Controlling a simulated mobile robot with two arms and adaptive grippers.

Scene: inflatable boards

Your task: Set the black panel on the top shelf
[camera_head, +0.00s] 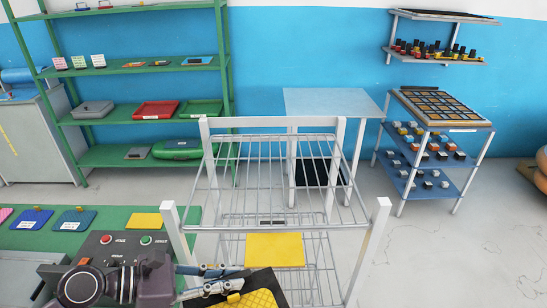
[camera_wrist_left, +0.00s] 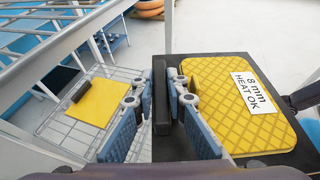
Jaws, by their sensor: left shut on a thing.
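My left gripper (camera_head: 225,281) is shut on the dark upright grip (camera_wrist_left: 161,92) of a black panel (camera_wrist_left: 262,148). The panel carries a yellow quilted pad (camera_wrist_left: 228,98) with a white label reading "8 mm HEAT OK". In the head view the black panel (camera_head: 258,279) is at the bottom edge, in front of the wire rack and partly cut off. The rack's top shelf (camera_head: 240,178) is a grid of silver bars between white posts, with no panel seen on it. A yellow panel (camera_head: 275,250) with a dark grip lies on a lower shelf. My right gripper is not in view.
White posts (camera_head: 374,240) rise at the rack's front corners. A control box (camera_head: 118,245) with red and green buttons stands at the lower left. Green shelving (camera_head: 150,68) and a pale table (camera_head: 332,101) stand behind. Open floor lies to the right.

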